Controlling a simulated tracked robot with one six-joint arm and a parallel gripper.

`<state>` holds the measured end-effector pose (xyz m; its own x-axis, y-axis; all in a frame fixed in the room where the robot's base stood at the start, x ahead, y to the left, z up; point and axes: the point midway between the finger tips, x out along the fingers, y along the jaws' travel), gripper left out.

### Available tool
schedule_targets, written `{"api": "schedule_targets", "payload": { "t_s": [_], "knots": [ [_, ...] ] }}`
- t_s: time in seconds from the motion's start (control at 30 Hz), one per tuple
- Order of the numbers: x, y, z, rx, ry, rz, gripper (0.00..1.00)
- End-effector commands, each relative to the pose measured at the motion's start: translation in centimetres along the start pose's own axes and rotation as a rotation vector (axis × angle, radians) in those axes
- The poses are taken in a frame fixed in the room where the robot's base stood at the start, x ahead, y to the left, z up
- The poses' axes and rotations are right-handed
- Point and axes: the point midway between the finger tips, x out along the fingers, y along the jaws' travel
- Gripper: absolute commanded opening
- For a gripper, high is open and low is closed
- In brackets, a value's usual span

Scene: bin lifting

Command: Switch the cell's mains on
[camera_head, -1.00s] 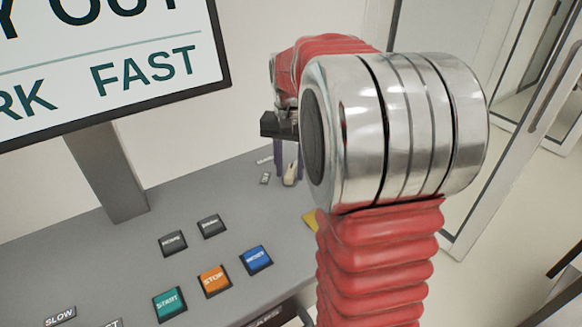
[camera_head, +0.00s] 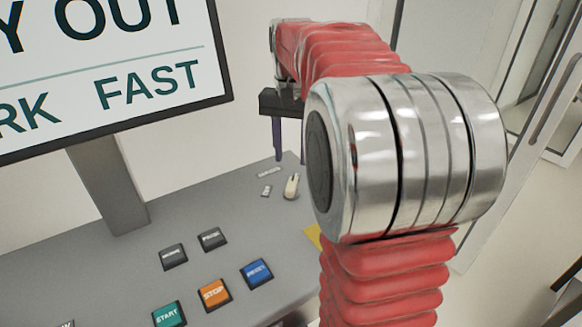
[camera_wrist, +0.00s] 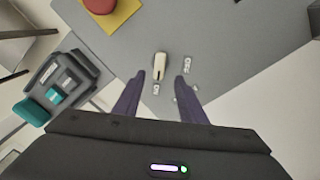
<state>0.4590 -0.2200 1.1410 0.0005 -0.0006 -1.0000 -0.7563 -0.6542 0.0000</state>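The mains switch is a small cream handle (camera_head: 291,186) on the grey console, at its far right end in the head view. In the wrist view the handle (camera_wrist: 160,66) lies lengthwise, its dark-marked end toward a small label (camera_wrist: 155,89) that seems to read ON. Another label (camera_wrist: 187,64), seemingly OFF, is to its right. My gripper (camera_wrist: 159,77) is open and empty, its two purple fingers spread apart with the handle seen between and beyond their tips. In the head view my gripper (camera_head: 280,158) hangs above the switch, clear of it; one finger is partly hidden.
A red button (camera_wrist: 98,4) on a yellow plate (camera_wrist: 118,17) is near the switch. Start (camera_head: 169,314), stop (camera_head: 214,294) and blue (camera_head: 256,273) buttons sit on the console. A screen (camera_head: 110,70) stands at the left. A grey unit (camera_wrist: 62,82) lies beside the console.

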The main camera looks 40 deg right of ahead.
Motion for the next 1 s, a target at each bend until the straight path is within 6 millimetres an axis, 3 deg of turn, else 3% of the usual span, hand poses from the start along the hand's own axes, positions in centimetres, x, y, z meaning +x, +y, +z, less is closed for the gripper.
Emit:
{"api": "schedule_targets", "payload": {
  "t_s": [0.13,0.33,1.0],
  "knots": [
    [-2.5,0.0,-0.1,0.000,0.003,-0.001,0.38],
    [-4.4,0.0,0.0,0.000,0.001,0.000,0.38],
    [-4.7,0.0,0.0,-0.004,0.000,0.000,0.38]
  ]
}}
